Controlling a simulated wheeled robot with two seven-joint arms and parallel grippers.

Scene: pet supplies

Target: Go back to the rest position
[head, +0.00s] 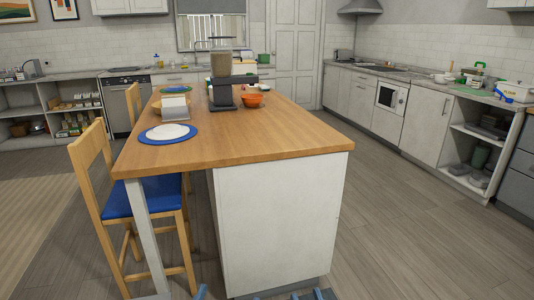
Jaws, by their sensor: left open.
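Only small parts of my grippers show, at the bottom edge of the head view. The blue tip of my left gripper (201,293) is low, in front of the near end of the wooden-topped island (240,146). It is open, with nothing seen in it. Parts of my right gripper (312,294) show further right, low over the floor by the island's white end panel (275,220). Most of it is cut off by the frame, so its jaws cannot be judged. Neither gripper is seen touching anything.
A wooden chair (88,172) with a blue seat stands at the island's left side. The grey floor (415,235) at right is clear, up to the counters.

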